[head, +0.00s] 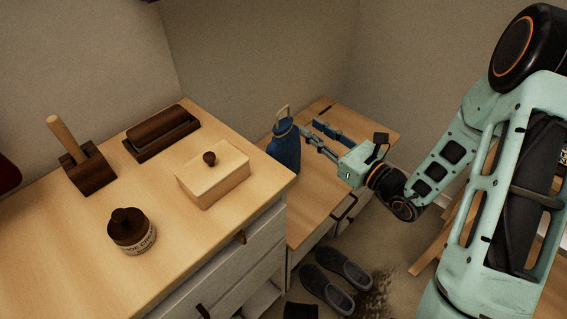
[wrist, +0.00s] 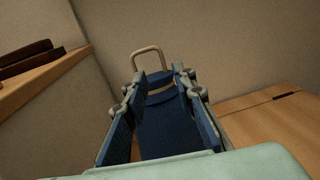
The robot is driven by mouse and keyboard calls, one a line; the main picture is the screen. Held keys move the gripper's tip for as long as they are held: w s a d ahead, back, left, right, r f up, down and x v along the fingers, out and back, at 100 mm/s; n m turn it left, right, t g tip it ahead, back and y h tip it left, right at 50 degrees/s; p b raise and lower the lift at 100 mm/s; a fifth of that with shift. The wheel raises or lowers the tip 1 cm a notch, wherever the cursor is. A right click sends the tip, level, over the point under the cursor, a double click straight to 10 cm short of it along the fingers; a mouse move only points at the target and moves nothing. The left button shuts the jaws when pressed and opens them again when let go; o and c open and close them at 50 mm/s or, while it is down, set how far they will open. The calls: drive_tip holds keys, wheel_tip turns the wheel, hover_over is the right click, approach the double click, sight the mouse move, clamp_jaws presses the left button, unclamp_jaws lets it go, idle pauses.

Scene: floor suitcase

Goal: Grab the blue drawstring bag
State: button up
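The blue drawstring bag (head: 284,152) stands upright on the lower wooden surface, just beyond the near cabinet's right corner. A tan loop sticks up from its gathered neck. In the wrist view the bag (wrist: 166,128) is straight ahead, framed between the two fingers, with a tan cord around its neck. My gripper (head: 309,125) reaches in from the right with its fingertips near the bag's upper right side. It is open, with its blue-padded fingers spread (wrist: 162,84). I cannot tell whether either finger touches the bag.
The near cabinet (head: 50,265) holds a lidded box (head: 213,178), a dark-lidded jar (head: 131,232), a brown brush (head: 162,133) and a wooden-handled block (head: 87,168). Walls close in behind the bag. Grey shoes (head: 335,280) lie on the floor.

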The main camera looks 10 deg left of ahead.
sight(289, 119)
drive_tip(key=shift+b+x, duration=1.2)
drive_tip(key=shift+x, duration=4.05)
drive_tip(key=shift+w+d, duration=0.1)
drive_tip(key=shift+d, duration=0.05)
clamp_jaws()
